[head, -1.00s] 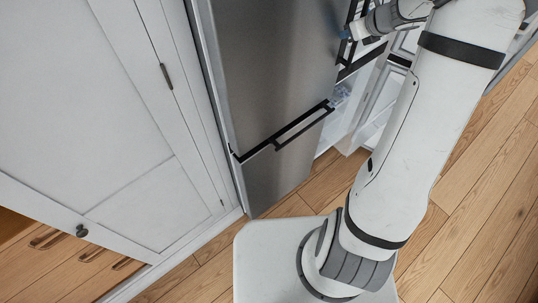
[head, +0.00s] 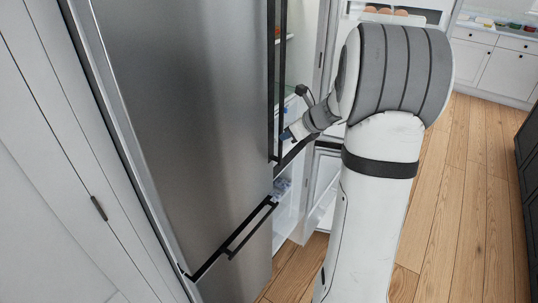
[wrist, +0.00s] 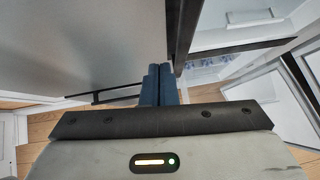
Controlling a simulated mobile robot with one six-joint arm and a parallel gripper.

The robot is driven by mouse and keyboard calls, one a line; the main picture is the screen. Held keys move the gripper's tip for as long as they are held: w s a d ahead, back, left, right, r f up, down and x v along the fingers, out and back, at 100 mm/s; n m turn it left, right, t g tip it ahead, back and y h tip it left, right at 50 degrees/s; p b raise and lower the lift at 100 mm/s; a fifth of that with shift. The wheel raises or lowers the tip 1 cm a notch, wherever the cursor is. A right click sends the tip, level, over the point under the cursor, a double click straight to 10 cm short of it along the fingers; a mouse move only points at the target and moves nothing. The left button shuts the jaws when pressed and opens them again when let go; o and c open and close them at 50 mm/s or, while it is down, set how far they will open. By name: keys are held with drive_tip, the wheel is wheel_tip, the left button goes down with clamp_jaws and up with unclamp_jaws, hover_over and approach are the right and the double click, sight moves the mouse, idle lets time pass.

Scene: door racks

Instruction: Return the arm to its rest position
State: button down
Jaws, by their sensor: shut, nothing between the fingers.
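My arm rises at the right of the head view, bends at a grey-banded joint and reaches left to the fridge. My gripper (head: 288,133) is small there, beside the black handle of the steel fridge door (head: 190,120). In the wrist view my gripper (wrist: 158,72) has its two blue fingers together with nothing between them. The door's steel face (wrist: 90,40) lies to their left, and a dark door edge (wrist: 180,30) runs close at their right. I cannot tell whether the fingers touch the door.
The fridge is open, showing its white interior (head: 288,215). A lower steel door has a black bar handle (head: 250,230). A grey cabinet (head: 50,220) stands at the left. Wooden floor (head: 465,200) is clear at the right, with white cabinets (head: 490,65) beyond.

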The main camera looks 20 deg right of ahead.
drive_tip(key=v, duration=0.7)
drive_tip(key=shift+d+b, duration=0.3)
drive_tip(key=shift+b, duration=0.1)
drive_tip(key=w+a+r+m+t+h, duration=0.3)
drive_tip(key=r+m+t, duration=0.2)
drive_tip(key=r+m, duration=0.4)
drive_tip(key=s+r+m+h, duration=0.1)
drive_tip(key=s+m+h, duration=0.4)
drive_tip(key=m, duration=0.8)
drive_tip(key=s+a+f+m+g+y, duration=0.1)
drive_tip(key=s+a+f+m+g, duration=0.3)
drive_tip(key=s+m, duration=0.6)
drive_tip(key=s+a+f+m+g+y, duration=0.2)
drive_tip(key=s+a+f+m+g, duration=0.3)
drive_tip(key=s, duration=0.8)
drive_tip(key=a+f+m, duration=0.3)
drive_tip(key=a+m, duration=0.2)
drive_tip(key=a, duration=0.1)
drive_tip(key=shift+y, duration=0.3)
drive_tip(key=shift+s+f, duration=0.15)
